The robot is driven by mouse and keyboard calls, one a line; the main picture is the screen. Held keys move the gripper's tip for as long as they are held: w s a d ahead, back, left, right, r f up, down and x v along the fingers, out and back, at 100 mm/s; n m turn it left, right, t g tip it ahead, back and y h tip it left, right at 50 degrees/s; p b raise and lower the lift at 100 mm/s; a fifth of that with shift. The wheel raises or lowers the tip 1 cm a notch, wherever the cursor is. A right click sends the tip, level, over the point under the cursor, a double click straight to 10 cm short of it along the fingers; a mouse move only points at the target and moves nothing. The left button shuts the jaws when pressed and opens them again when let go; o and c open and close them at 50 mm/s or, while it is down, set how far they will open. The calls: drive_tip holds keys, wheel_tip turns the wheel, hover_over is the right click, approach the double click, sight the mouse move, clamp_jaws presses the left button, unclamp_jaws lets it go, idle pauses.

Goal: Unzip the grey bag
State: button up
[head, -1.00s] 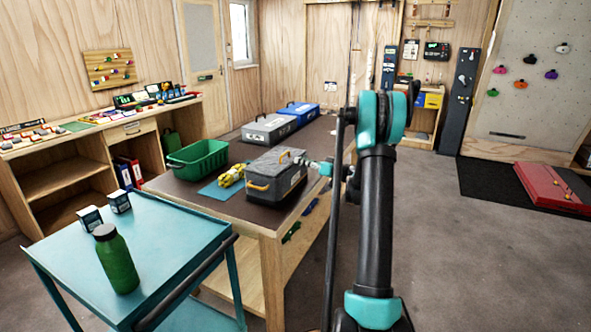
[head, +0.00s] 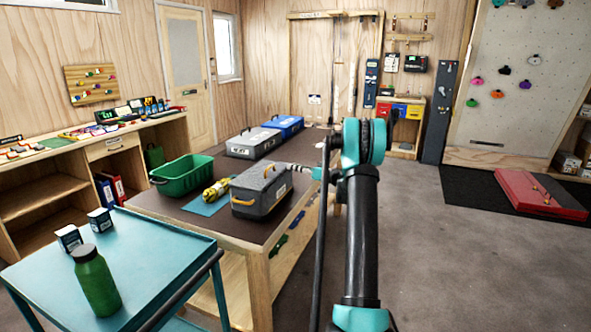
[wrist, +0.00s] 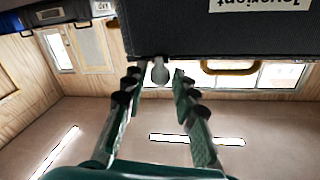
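The grey bag (head: 262,192) is a dark grey box-shaped case with a yellow-orange handle on its front. It stands on the brown-topped table in the head view. In the wrist view the bag (wrist: 200,40) fills the upper part, with a white label and a yellow handle. A small grey knob-like pull (wrist: 160,72) sticks out from its edge. My gripper (wrist: 157,76) is open, with one finger on each side of the pull and a gap visible at least on the left. In the head view my gripper (head: 298,169) is at the bag's right end, partly hidden by my arm.
The table (head: 170,211) also holds a green crate (head: 184,178), a yellow item (head: 217,189) on a blue mat, and a grey and a blue case behind. A teal trolley (head: 140,250) with a green bottle (head: 97,283) stands front left.

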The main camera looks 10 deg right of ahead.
drive_tip(key=shift+o, duration=0.6)
drive_tip(key=v, duration=1.2)
